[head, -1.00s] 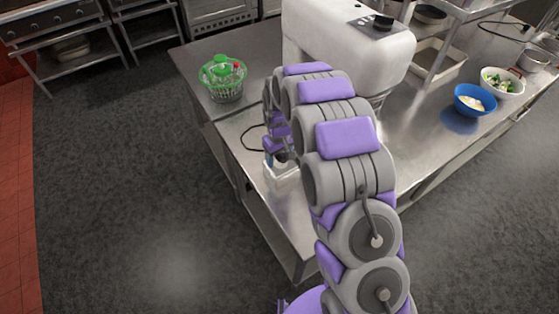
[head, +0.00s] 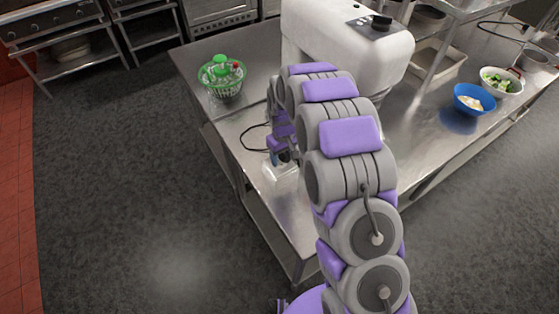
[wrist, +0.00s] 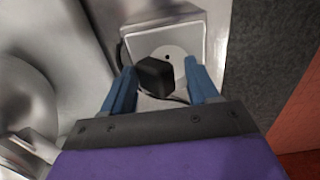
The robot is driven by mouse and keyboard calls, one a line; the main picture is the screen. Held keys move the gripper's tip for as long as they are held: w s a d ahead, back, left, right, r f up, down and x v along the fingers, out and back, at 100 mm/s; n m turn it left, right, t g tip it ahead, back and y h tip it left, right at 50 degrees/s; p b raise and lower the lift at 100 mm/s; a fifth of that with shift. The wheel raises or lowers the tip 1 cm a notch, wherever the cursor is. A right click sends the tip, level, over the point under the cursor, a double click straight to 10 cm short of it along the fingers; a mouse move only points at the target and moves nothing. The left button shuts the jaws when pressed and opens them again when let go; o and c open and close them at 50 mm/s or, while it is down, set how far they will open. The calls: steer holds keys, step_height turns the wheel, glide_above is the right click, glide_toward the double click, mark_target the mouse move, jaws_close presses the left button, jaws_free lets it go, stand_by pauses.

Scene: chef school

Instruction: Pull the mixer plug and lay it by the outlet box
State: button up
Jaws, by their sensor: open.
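The white outlet box (wrist: 195,45) with a round socket face shows at the top of the wrist view. It also stands on the steel table in the head view (head: 283,180), partly hidden by my arm. The black plug (wrist: 155,77) is in front of the socket face, and a dark cord runs beside it. One socket hole shows above the plug; I cannot tell whether the plug is seated. My gripper (wrist: 162,88) is open, its blue fingers on either side of the plug with gaps. The large white mixer (head: 340,45) stands behind my arm.
A green salad spinner (head: 222,78) stands at the table's far left. A blue bowl (head: 474,99) and a white bowl (head: 501,83) with food are at the right. A loop of black cord (head: 252,138) lies left of my gripper. The table edge is close to the box.

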steer(key=shift+w+d+f, duration=0.1)
steer(key=shift+d+f, duration=0.05)
steer(key=shift+d, duration=0.1)
steer(key=shift+w, duration=0.2)
steer(key=shift+s, duration=0.1)
jaws_close()
stand_by(0.5)
steer(key=shift+r, duration=0.3)
